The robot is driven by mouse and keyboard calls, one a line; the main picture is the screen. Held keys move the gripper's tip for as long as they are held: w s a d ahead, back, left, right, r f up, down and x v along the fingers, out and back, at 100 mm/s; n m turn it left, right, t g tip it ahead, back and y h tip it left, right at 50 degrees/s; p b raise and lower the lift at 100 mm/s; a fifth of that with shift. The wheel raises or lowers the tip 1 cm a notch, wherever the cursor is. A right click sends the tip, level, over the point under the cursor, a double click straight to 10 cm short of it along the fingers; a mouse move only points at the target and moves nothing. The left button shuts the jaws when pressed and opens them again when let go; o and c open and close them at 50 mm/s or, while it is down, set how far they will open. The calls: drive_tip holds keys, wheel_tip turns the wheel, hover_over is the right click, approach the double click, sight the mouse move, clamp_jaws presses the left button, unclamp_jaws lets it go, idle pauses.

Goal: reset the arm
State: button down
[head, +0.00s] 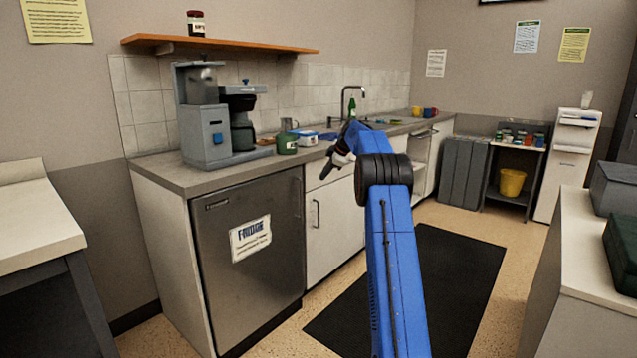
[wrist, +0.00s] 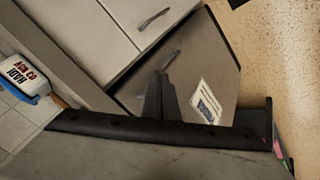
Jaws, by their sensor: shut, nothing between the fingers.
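My blue arm rises through the middle of the head view and bends left at a dark joint. My gripper (head: 326,174) is at its end, in front of the counter's edge near the sink side. Its fingers are dark and look closed together, with nothing held. In the wrist view the dark fingers (wrist: 164,82) show as one narrow shape against the fridge door (wrist: 190,62). No object touches the fingertips.
The counter (head: 185,173) holds a coffee machine (head: 203,125), a green mug (head: 287,144) and several small items. The fridge (head: 250,255) stands below. A dark mat (head: 455,275) lies on open floor. A white worktop (head: 600,240) stands at right.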

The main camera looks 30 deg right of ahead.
drive_tip(key=shift+v, duration=0.85)
drive_tip(key=s+a+r+m+g, duration=0.1)
drive_tip(key=s+a+r+m, duration=0.3)
drive_tip(key=s+a, duration=1.05)
drive_tip(key=s+a+r+m+g, duration=0.15)
drive_tip(key=s+a+r, duration=0.35)
drive_tip(key=s+a, duration=1)
drive_tip(key=s+a+f+m, duration=0.1)
drive_tip(key=s+a+f, duration=0.15)
drive_tip(key=s, duration=0.35)
drive_tip(key=s+a+f+m+h, duration=0.1)
drive_tip(key=s+a, duration=0.3)
drive_tip(key=s, duration=0.3)
drive_tip(key=s+a+f+m, duration=0.2)
drive_tip(key=s+a, duration=0.1)
drive_tip(key=s, duration=0.3)
drive_tip(key=s+a+f+m, duration=0.1)
drive_tip(key=s+f, duration=0.5)
drive_tip(key=s, duration=0.3)
drive_tip(key=s+a+f+m+h, duration=0.1)
drive_tip(key=s+a+f, duration=0.1)
drive_tip(key=s+f, duration=0.5)
drive_tip(key=s, duration=0.3)
drive_tip(key=shift+m, duration=0.35)
drive_tip(key=shift+a, duration=0.1)
